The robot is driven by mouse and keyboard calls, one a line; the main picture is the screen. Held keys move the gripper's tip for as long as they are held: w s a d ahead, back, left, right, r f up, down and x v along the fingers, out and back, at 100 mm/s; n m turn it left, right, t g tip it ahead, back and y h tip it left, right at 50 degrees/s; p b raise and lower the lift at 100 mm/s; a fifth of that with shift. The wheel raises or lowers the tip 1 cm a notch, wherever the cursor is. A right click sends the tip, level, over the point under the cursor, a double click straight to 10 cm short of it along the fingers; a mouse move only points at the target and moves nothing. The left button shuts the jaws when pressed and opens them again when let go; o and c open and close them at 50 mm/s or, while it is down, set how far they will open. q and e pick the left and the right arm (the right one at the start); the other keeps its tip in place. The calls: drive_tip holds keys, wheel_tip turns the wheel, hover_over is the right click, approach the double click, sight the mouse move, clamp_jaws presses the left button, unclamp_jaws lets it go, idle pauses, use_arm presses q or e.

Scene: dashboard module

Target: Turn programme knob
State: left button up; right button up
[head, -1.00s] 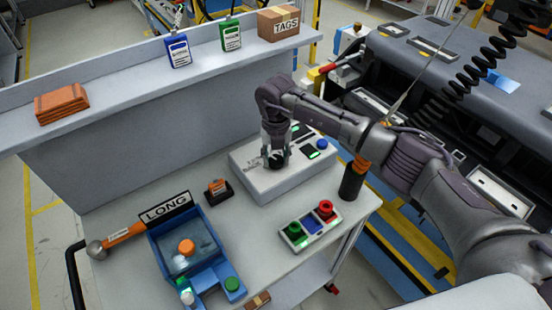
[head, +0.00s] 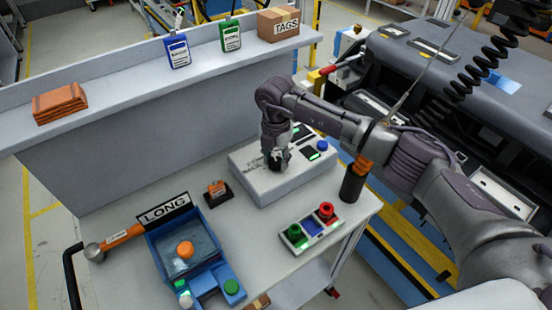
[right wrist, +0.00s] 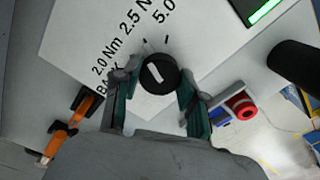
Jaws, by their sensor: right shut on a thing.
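The programme knob (right wrist: 159,74) is round and black with a white pointer mark, which tilts up and to the left in the right wrist view. It sits on the white top of the control box (head: 262,186), near printed labels such as 2.0 Nm, 2.5 N and 5.0. My right gripper (head: 277,163) reaches down over the box, and its fingers (right wrist: 157,84) are shut on the knob, one on each side. In the head view the gripper mostly hides the knob. My left gripper does not show.
A panel with green and red buttons (head: 310,228) lies in front of the box. A dark cylinder with an orange top (head: 354,182) stands to its right. A blue tray (head: 157,256), a small orange item (head: 217,192) and a hammer (head: 115,241) are to the left.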

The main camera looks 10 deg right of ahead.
sight(276, 161)
idle(0.4)
drive_tip(key=o, duration=1.2)
drive_tip(key=shift+c, duration=0.2)
drive_tip(key=shift+r, duration=0.1)
wheel_tip(276, 161, up, 12)
